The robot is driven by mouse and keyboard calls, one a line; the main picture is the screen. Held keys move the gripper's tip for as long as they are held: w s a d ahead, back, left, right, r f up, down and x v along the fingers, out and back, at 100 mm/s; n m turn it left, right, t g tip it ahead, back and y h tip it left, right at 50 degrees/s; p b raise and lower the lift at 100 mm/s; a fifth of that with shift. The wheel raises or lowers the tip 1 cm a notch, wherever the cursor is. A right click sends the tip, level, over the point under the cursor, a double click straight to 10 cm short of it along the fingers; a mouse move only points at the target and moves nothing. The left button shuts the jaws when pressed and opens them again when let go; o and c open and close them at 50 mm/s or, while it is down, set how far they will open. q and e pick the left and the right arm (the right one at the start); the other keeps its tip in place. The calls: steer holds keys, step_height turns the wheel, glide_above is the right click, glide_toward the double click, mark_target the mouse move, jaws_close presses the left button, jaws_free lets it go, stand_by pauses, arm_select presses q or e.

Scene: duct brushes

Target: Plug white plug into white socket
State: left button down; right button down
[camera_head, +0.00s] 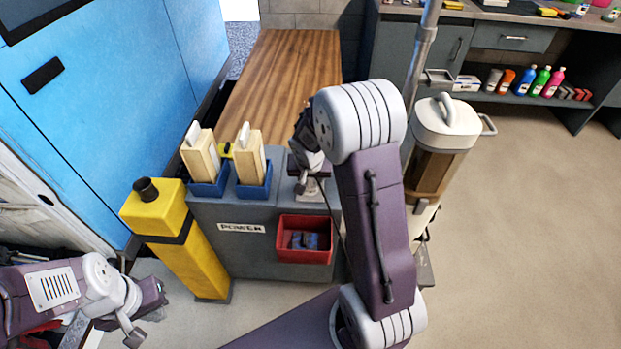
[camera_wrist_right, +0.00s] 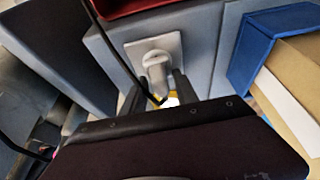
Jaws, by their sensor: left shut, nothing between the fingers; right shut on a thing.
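A pale square socket plate (camera_wrist_right: 172,44) is on the grey cabinet, in the upper middle of the right wrist view. A whitish rounded plug (camera_wrist_right: 156,66) stands in front of the plate's middle. My right gripper (camera_wrist_right: 154,92) is shut on the plug's near end, its dark fingers on either side. Whether the plug is seated or only close to the plate, I cannot tell. In the head view my right gripper (camera_head: 308,165) is over the cabinet's right top, partly hidden by my arm. My left gripper (camera_head: 148,312) is shut and empty at lower left, away from the cabinet.
A black cord (camera_wrist_right: 116,56) runs down to the plug. Blue holders (camera_head: 252,191) with wooden-backed brushes (camera_head: 250,160) stand left of my right gripper. A red bin (camera_head: 305,255) hangs on the cabinet front (camera_head: 250,250). A yellow post (camera_head: 190,262) and a canister (camera_head: 440,130) flank the cabinet.

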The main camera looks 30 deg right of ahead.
steer(key=shift+f+b, duration=0.55)
steer(key=c, duration=0.9)
jaws_free()
steer(key=shift+r, duration=0.1)
steer(key=shift+o, duration=0.2)
steer(key=p+v, duration=0.3)
steer(key=v, duration=0.6)
